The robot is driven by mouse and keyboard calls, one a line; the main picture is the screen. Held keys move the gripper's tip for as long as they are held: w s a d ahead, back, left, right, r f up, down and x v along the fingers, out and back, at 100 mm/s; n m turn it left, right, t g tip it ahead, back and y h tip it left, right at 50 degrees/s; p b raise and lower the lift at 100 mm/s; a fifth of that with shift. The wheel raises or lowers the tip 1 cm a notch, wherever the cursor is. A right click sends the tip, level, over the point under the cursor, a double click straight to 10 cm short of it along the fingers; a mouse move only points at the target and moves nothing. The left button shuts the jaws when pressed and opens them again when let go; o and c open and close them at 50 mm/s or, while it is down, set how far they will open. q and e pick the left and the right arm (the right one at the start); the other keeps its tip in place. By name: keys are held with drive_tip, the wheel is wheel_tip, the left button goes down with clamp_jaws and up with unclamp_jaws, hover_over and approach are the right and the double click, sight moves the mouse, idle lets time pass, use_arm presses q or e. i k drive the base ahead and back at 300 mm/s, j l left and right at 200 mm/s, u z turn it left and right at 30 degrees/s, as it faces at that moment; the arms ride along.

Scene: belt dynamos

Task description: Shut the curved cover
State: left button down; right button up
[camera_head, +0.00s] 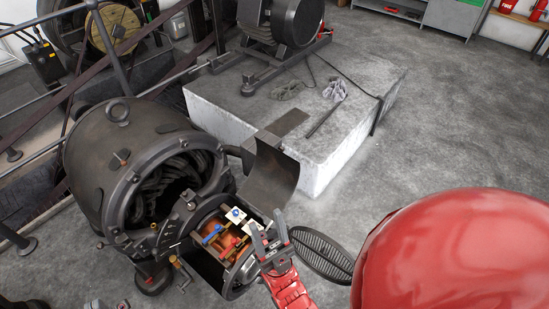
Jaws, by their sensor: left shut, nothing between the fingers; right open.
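The curved cover (270,176) is a dark grey bent plate on the right side of the dynamo (95,160). It stands raised, clear of the opening. The opening below it shows copper parts and small blue and red pieces (226,236). My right gripper (267,222) is open, with its two grey fingers apart and pointing up. In the picture it lies just below the cover's lower edge and at the right of the opening. I cannot tell whether it touches the cover. I see nothing held in it. My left gripper is not in view.
A pale concrete block (335,160) behind the cover carries a dark motor (280,20), with rags (334,90) on top. A dark oval ribbed plate (322,254) is right of my gripper. Railings stand at the left. Bare floor lies at the right.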

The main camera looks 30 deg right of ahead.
sight(272, 182)
drive_tip(key=k+u, duration=0.2)
drive_tip(key=k, duration=0.2)
drive_tip(key=k+j+u, duration=0.2)
drive_tip(key=k, duration=0.15)
drive_tip(key=k+j+u, duration=0.2)
drive_tip(key=k, duration=0.2)
drive_tip(key=i+l+u, duration=0.15)
drive_tip(key=l+u, duration=0.15)
drive_tip(key=l, duration=0.7)
drive_tip(key=l+u, duration=0.25)
drive_tip(key=l, duration=2.15)
drive_tip(key=i+l, duration=0.1)
drive_tip(key=l, duration=1.3)
drive_tip(key=i+l, duration=0.1)
drive_tip(key=l, duration=0.3)
drive_tip(key=i+l+u, duration=0.1)
drive_tip(key=l, duration=0.3)
drive_tip(key=i+l+u, duration=0.1)
drive_tip(key=l, duration=0.3)
